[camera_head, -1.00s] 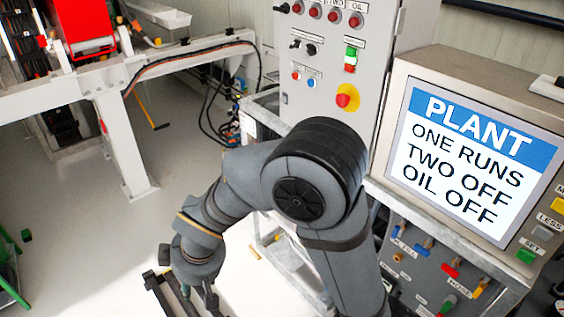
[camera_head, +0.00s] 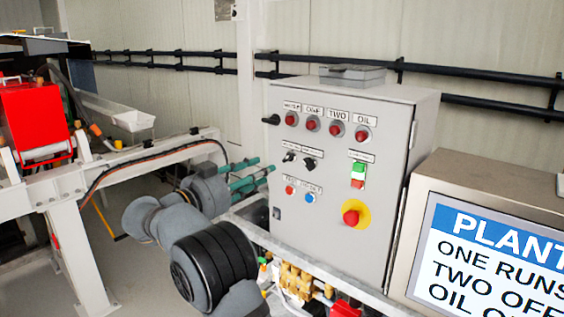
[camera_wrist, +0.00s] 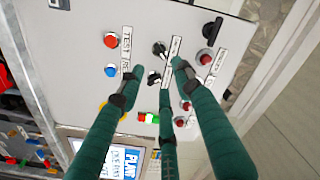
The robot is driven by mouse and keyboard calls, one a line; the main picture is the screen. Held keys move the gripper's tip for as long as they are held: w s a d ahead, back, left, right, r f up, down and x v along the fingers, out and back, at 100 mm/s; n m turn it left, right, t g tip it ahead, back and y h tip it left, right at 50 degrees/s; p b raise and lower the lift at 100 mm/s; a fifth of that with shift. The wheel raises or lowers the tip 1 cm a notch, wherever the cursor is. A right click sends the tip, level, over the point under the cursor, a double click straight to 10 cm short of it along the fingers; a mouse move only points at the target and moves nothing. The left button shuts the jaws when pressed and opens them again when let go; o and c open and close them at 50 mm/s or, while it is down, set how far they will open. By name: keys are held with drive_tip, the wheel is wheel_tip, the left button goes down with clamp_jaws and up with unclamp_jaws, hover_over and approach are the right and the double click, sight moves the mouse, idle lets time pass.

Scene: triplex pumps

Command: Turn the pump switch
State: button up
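Two small black rotary switches sit side by side on the grey control cabinet (camera_head: 340,215), the left one (camera_head: 289,157) and the right one (camera_head: 309,164). In the wrist view they are the upper switch (camera_wrist: 160,48) and the lower switch (camera_wrist: 154,77). Their labels are too small to read surely. My gripper (camera_head: 270,170) has green fingers with dark tips and is at the cabinet's left side. In the wrist view my gripper (camera_wrist: 158,68) is open and empty, its fingertips spread around the switch area. I cannot tell whether any tip touches a switch.
Red lamps (camera_head: 335,129) line the panel top. A black side handle (camera_head: 271,120) is at its left edge. Green and red buttons (camera_head: 358,175), a red emergency stop (camera_head: 352,216) and a blue button (camera_head: 309,198) are nearby. The plant screen (camera_head: 490,260) stands right.

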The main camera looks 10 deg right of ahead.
sight(287, 160)
drive_tip(key=shift+m, duration=0.8)
drive_tip(key=p+x, duration=0.5)
drive_tip(key=x, duration=0.4)
drive_tip(key=shift+w+p, duration=0.2)
drive_tip(key=shift+p, duration=0.15)
drive_tip(key=shift+w+d+f, duration=0.2)
drive_tip(key=shift+w+d, duration=0.1)
drive_tip(key=shift+d, duration=0.15)
drive_tip(key=c, duration=0.3)
drive_tip(key=shift+a, duration=0.1)
clamp_jaws()
